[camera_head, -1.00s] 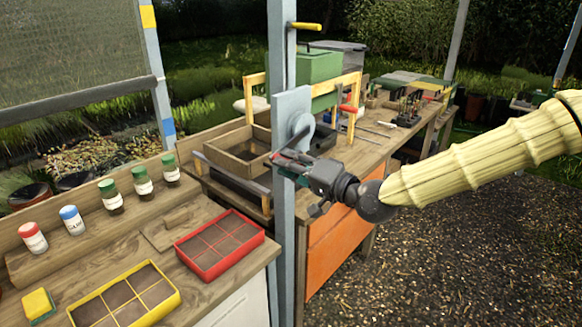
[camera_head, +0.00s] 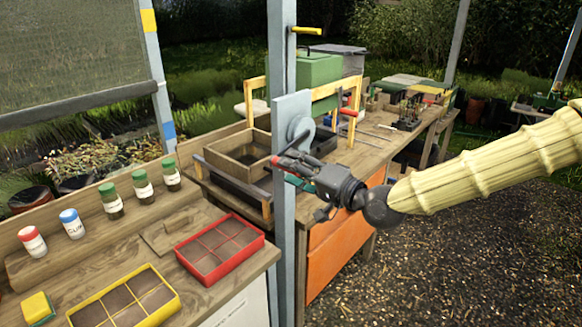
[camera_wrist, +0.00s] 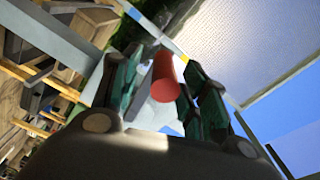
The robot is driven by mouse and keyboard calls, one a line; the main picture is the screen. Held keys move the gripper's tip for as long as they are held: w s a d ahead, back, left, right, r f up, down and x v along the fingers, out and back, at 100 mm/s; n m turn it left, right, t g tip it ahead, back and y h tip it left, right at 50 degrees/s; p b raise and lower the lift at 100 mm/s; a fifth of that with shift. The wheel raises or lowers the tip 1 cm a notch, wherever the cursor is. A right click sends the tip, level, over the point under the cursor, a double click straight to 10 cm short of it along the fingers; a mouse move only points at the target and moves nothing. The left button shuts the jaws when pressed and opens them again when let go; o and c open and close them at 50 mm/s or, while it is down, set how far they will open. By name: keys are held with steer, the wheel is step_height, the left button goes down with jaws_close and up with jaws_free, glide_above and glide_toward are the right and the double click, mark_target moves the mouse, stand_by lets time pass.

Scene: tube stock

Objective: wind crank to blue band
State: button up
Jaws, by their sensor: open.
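The crank's grey hub (camera_head: 299,129) is on a plate on the near upright post. Its red handle (camera_wrist: 164,76) lies between my open fingers in the wrist view, with gaps at the sides; a bit of red also shows by my fingertips in the head view. My gripper (camera_head: 281,166) is at the crank, with its fingers hiding most of the crank arm. The mesh screen (camera_head: 75,50) hangs at the left with a dark bottom bar (camera_head: 80,105). The bar's right end is above the blue band (camera_head: 168,130) and below the yellow band (camera_head: 149,19) on the far post.
A red seed tray (camera_head: 220,250), a yellow seed tray (camera_head: 125,298) and several capped jars (camera_head: 142,187) stand on the near bench. A wooden box (camera_head: 245,150) sits behind the post. The gravel at the right is open floor.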

steer(key=v, duration=1)
steer(key=shift+s, duration=0.45)
steer(key=shift+d, duration=0.1)
steer(key=shift+w+a+n+p, duration=1.15)
steer(key=shift+w+a+n, duration=0.9)
steer(key=shift+a+n, duration=0.2)
steer(key=shift+w+a+n+p, duration=1.1)
steer(key=shift+w+a+n, duration=1.05)
steer(key=shift+a, duration=0.1)
jaws_close()
